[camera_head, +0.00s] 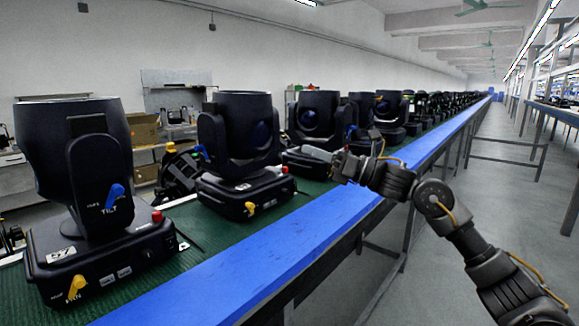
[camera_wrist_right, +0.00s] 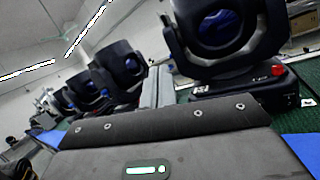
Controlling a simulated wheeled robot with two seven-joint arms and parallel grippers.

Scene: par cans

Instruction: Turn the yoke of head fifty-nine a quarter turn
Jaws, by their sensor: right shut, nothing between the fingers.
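A moving head marked 57 (camera_head: 85,165) stands closest at the left. The second head (camera_head: 240,135) has a small number on its base that I cannot read surely. A third head (camera_head: 318,120) stands behind it, its base partly hidden by my right gripper (camera_head: 312,154). No number reading fifty-nine is clear to me. The gripper is shut and empty, pointing left between the second and third heads; contact is unclear. In the right wrist view a large head with a blue lens (camera_wrist_right: 215,30) stands beyond the fingers, its base label blurred. My left gripper is out of view.
The heads stand in a long row on a green bench top (camera_head: 190,222) with a blue front edge (camera_head: 290,248). Heads carry blue and yellow levers and red knobs. The aisle floor (camera_head: 500,200) at the right is open. Shelves and boxes stand behind the bench.

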